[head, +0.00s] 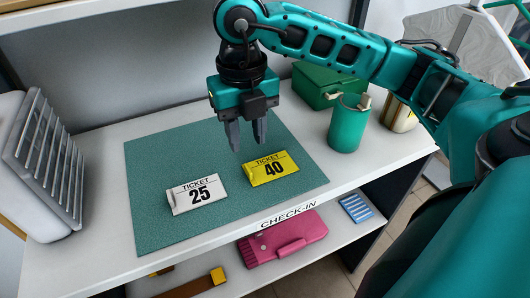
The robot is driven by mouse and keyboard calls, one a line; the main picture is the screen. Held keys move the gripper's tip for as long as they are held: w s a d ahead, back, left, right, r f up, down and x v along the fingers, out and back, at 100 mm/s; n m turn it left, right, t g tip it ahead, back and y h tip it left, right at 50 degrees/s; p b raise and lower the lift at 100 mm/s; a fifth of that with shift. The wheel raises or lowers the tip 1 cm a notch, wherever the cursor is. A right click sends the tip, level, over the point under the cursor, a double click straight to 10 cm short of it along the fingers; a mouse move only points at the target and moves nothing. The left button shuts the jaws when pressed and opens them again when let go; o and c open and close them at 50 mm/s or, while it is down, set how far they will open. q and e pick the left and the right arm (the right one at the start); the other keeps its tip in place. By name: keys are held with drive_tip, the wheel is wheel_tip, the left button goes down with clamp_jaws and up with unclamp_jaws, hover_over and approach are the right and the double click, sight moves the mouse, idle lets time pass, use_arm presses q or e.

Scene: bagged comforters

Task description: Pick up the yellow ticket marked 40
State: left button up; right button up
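The yellow ticket (271,169) marked 40 lies flat on a green mat (150,226) on the white counter. A white ticket (196,195) marked 25 lies on the mat to its left, a small gap apart. My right gripper (246,141) points down over the mat, just behind and left of the yellow ticket in the picture. Its two fingers are apart with nothing between them. It appears above the mat; the exact height is hard to tell. My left gripper is not in view.
A green cup (348,125) and a green box (320,84) stand right of the mat. A white slatted object (45,165) stands at the left. Below the counter, a shelf holds a pink case (283,239). The mat around the tickets is clear.

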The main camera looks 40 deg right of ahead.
sight(247, 167)
drive_tip(key=shift+a+f, duration=0.15)
drive_tip(key=shift+f, duration=3.35)
drive_tip(key=shift+c, duration=0.5)
clamp_jaws()
